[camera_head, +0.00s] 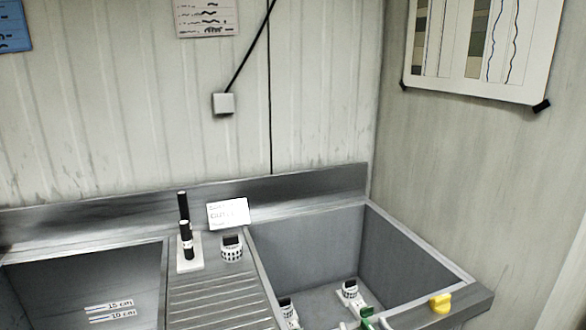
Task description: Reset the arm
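Two black cylinders, a taller one (183,207) and a shorter one (186,241), stand upright on a white base (189,262) on the metal counter. A short white and black round piece (232,249) stands to their right. In the right basin (400,262) lie white pieces with black tops, one near the middle (350,288) and one at the lower left (287,308).
A white card (228,213) stands behind. Walls close off the back and right.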

